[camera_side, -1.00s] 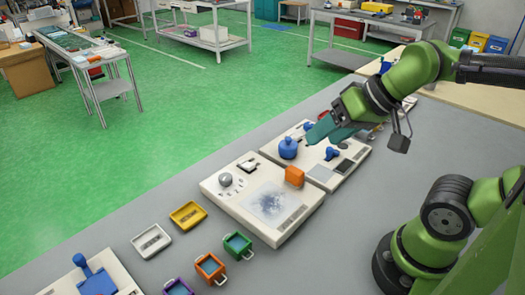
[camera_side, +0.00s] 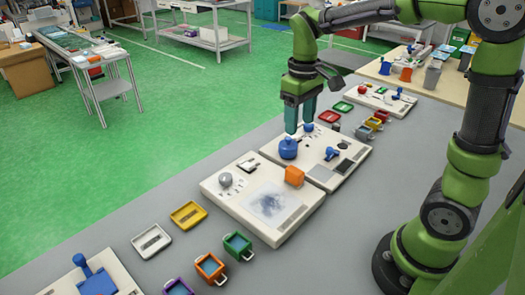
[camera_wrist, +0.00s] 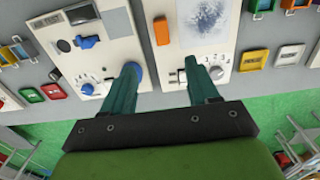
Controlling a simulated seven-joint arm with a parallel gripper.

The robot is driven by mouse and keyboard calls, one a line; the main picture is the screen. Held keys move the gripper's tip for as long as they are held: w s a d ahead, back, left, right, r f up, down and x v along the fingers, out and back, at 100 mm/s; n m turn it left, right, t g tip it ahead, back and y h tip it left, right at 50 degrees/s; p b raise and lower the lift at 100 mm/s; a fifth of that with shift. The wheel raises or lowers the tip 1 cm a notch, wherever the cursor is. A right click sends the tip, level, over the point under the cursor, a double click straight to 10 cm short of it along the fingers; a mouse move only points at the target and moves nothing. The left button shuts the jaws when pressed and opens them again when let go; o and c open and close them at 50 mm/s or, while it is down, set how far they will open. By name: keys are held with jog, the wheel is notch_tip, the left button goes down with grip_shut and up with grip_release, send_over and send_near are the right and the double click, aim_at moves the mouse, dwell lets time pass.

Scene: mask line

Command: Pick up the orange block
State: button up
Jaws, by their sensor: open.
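The orange block (camera_side: 294,176) stands at the back right corner of the near cream panel (camera_side: 215,190), close to the seam with the far panel. It also shows in the wrist view (camera_wrist: 161,30), upper middle, standing beyond the gap between my fingertips. My gripper (camera_side: 300,125) points down with its two teal fingers apart and nothing between them. It is over the far panel's blue round knob area, above and behind the block in the side view. In the wrist view my gripper (camera_wrist: 162,68) has its left fingertip overlapping the blue knob.
The blue knob (camera_side: 288,149) and a blue lever (camera_side: 332,154) rise from the far panel. A grey dial (camera_side: 225,180) is on the near panel. A yellow tray (camera_side: 188,215), a white tray (camera_side: 151,241) and small coloured bins, including an orange one (camera_side: 210,268), stand on the grey table.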

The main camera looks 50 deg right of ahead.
aim_at(295, 170)
jog(key=f, duration=1.6)
jog(key=shift+a+f, duration=0.1)
jog(key=shift+a, duration=0.1)
jog(key=c, duration=1)
jog(key=shift+c, duration=0.2)
notch_tip(295, 170, up, 10)
jog(key=shift+r, duration=0.1)
